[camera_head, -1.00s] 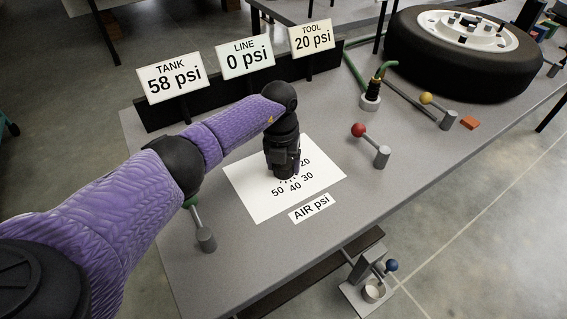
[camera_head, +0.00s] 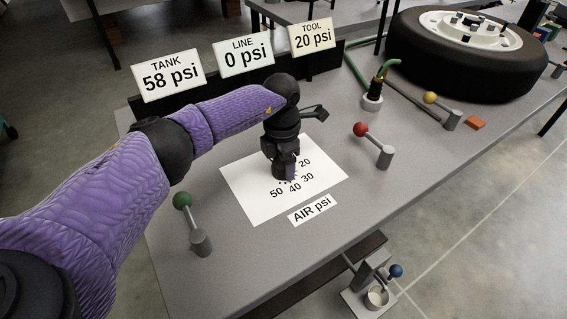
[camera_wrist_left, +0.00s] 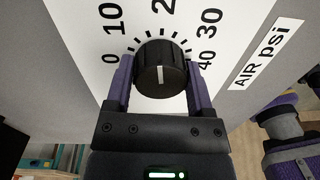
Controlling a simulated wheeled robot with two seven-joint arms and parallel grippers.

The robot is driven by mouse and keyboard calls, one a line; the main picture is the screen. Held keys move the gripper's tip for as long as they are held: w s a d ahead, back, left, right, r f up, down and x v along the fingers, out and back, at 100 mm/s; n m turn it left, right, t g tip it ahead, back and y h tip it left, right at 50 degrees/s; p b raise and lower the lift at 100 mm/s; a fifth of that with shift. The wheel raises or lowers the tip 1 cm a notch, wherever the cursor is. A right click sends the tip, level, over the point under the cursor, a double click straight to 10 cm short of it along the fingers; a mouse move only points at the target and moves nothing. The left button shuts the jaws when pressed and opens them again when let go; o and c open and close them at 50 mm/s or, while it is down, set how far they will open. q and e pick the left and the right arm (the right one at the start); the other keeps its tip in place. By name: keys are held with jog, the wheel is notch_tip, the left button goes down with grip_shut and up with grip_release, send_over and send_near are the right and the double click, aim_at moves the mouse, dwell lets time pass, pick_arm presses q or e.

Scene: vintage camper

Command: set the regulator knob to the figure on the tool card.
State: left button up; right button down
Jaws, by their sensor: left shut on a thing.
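The black regulator knob (camera_wrist_left: 161,72) sits between the two fingers of my left gripper (camera_wrist_left: 160,92), which is shut on it. A white line on the knob runs upright in the wrist view, in line with a partly cut-off figure starting with 2; I cannot tell which end is the pointer. The dial sheet (camera_head: 244,196) shows 20, 30, 40 and 50 in the head view; my gripper hides the knob there. The tool card (camera_head: 312,36) reads 20 psi. The line card (camera_head: 243,55) reads 0 psi and the tank card (camera_head: 168,75) 58 psi. My right gripper is not in view.
A red-balled lever (camera_head: 374,143) stands right of the sheet, a green-balled lever (camera_head: 193,224) left by my arm. A yellow-balled lever (camera_head: 442,109), an orange block (camera_head: 475,123), a green hose fitting (camera_head: 373,96) and a tyre (camera_head: 455,65) lie farther right.

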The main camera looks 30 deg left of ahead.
pick_arm(q)
jog(key=shift+m, duration=0.6)
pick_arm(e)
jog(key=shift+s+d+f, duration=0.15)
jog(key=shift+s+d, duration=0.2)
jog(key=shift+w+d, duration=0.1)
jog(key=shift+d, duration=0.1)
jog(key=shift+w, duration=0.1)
